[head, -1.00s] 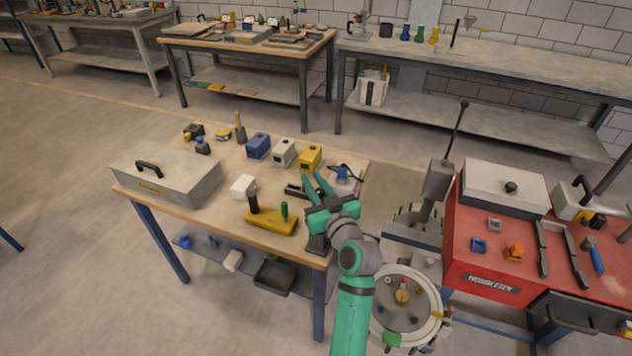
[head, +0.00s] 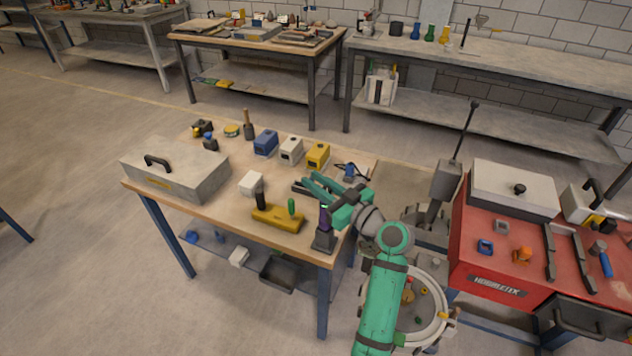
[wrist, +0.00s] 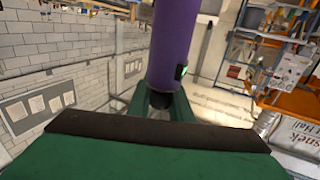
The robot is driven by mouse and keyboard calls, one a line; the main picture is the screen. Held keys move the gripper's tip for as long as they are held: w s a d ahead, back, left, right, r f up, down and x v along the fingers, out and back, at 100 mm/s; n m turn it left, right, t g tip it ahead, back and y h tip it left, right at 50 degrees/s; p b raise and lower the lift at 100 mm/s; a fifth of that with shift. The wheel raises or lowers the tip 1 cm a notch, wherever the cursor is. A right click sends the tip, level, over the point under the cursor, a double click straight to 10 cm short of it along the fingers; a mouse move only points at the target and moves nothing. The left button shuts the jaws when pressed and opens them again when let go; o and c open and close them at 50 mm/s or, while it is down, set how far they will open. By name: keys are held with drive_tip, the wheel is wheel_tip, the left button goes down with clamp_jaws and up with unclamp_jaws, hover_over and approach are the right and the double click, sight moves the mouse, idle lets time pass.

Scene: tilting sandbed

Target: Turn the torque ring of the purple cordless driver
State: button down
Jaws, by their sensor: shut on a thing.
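The purple cordless driver (head: 325,215) stands upright in a dark holder at the front right corner of the wooden table, with a small green light on it. In the wrist view its purple body (wrist: 173,45) fills the upper middle, with a dark section (wrist: 160,99) at its lower end. My gripper (head: 308,181) is at the driver, its green fingers pointing left in the head view. In the wrist view my gripper (wrist: 160,104) is shut around the dark section. The fingers partly hide that section, so I cannot make out any ring markings.
A yellow block (head: 278,219) with a black and a green handle lies left of the driver. A white block (head: 252,184) and a grey metal box (head: 176,171) are further left. A red workbench (head: 500,240) stands right of my arm.

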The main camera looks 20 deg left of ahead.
drive_tip(key=c, duration=1.6)
unclamp_jaws()
drive_tip(key=v, duration=1)
drive_tip(key=shift+s+d, duration=0.25)
drive_tip(key=shift+d, duration=0.1)
drive_tip(key=shift+w, duration=0.1)
